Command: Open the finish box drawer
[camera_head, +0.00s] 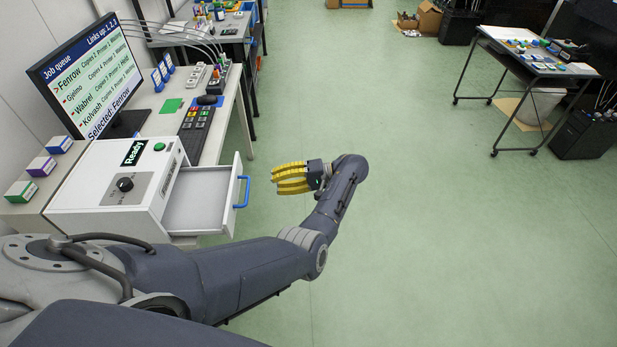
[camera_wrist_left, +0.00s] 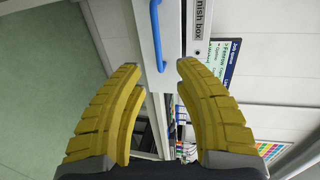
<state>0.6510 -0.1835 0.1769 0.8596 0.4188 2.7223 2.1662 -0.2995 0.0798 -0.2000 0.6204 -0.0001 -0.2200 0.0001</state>
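The finish box (camera_head: 112,186) is a white cabinet with a "Ready" label, a green button and a black knob on top, at the left of the head view. Its drawer (camera_head: 197,198) stands pulled out to the right and looks empty inside. A blue handle (camera_head: 243,191) is on the drawer's front, and it also shows in the left wrist view (camera_wrist_left: 156,36). My left gripper (camera_head: 275,178) has yellow fingers and is to the right of the handle, apart from it. In the left wrist view its fingers (camera_wrist_left: 150,78) are spread with nothing between them. My right gripper is not in view.
A monitor (camera_head: 88,84) with a job queue and a keyboard (camera_head: 196,132) are on the desk behind the box. Small boxes (camera_head: 41,166) stand left of it. A wheeled table (camera_head: 535,55) is far right. The green floor between is clear.

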